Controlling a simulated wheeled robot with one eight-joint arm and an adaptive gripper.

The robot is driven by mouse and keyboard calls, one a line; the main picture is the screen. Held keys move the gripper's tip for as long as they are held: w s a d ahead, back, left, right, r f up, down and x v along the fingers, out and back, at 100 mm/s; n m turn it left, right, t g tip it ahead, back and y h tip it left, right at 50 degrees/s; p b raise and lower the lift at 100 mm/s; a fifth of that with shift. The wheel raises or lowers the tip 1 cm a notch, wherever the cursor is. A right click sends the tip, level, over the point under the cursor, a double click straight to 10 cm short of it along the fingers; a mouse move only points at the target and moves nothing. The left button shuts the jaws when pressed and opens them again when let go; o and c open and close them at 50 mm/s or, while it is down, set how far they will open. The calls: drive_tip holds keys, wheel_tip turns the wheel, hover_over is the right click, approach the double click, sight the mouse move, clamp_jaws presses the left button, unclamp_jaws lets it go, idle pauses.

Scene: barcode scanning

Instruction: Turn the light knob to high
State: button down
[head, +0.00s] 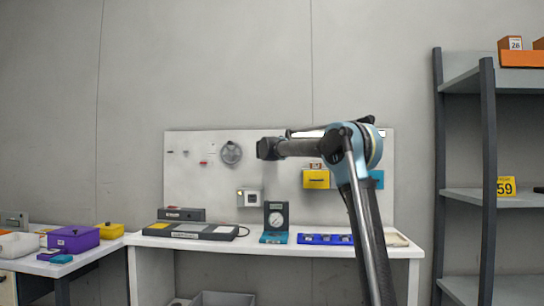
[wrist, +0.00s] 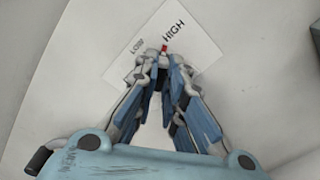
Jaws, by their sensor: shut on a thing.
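In the wrist view my gripper (wrist: 163,62) is shut, its fingertips together over a white label plate (wrist: 195,58) marked LOW on the left and HIGH on the right. The light knob is mostly hidden between the fingertips. A small red mark (wrist: 164,47) shows just past the fingertips, close to the word HIGH. In the head view my arm reaches across the front of the pegboard (head: 210,180), and the plate and knob cannot be made out there.
A yellow bin (head: 316,179) hangs on the board. A shelf rack (head: 487,180) stands at right, a side table with a purple box (head: 73,239) at left.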

drive_tip(key=shift+d+f, duration=0.1)
drive_tip(key=shift+d, duration=0.1)
idle(0.3)
drive_tip(key=c, duration=1.7)
unclamp_jaws()
drive_tip(key=shift+s+a, duration=0.1)
drive_tip(key=s, duration=1.1)
drive_tip(key=shift+s+a, duration=0.15)
drive_tip(key=shift+s, duration=0.2)
